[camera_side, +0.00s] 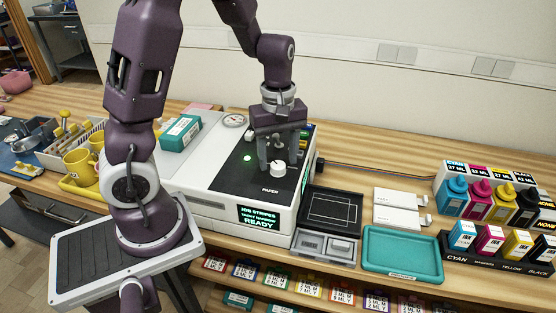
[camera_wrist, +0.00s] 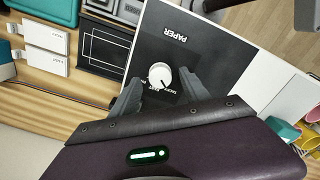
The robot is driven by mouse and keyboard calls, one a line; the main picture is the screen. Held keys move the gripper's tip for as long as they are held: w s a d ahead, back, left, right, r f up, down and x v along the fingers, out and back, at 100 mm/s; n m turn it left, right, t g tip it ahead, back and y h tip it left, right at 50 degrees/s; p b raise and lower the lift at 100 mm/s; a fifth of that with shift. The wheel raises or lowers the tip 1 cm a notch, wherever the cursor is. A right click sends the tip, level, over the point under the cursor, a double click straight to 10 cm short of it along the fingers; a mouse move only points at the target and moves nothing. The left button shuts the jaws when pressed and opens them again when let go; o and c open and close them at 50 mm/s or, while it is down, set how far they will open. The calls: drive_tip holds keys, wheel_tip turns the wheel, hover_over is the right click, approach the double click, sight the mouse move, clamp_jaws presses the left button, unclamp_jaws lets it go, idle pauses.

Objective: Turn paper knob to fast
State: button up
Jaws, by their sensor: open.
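The white round paper knob (camera_side: 278,169) sits on the black top panel of the press (camera_side: 233,185), by the word PAPER. In the wrist view the knob (camera_wrist: 160,77) has small lettering on its near side, seen upside down; one word looks like FAST. A dark mark shows at the knob's lower edge, but I cannot tell which setting it marks. My gripper (camera_side: 277,160) points down over the panel with its fingers apart, one on each side of the knob. The wrist view also shows the knob between the fingers, with no clear contact.
The press display (camera_side: 258,217) reads JOB STRIPES and READY. A green light (camera_side: 247,158) and a round gauge (camera_side: 234,120) are on the press. A black platen (camera_side: 331,210) and teal tray (camera_side: 402,254) lie to the right. Ink bottles (camera_side: 479,200) stand at far right.

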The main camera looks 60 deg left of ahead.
drive_tip(key=shift+f, duration=0.75)
clamp_jaws()
drive_tip(key=shift+m, duration=0.3)
drive_tip(key=m, duration=0.4)
drive_tip(key=shift+m, duration=0.3)
drive_tip(key=shift+r+m, duration=0.1)
drive_tip(key=shift+m, duration=2.1)
unclamp_jaws()
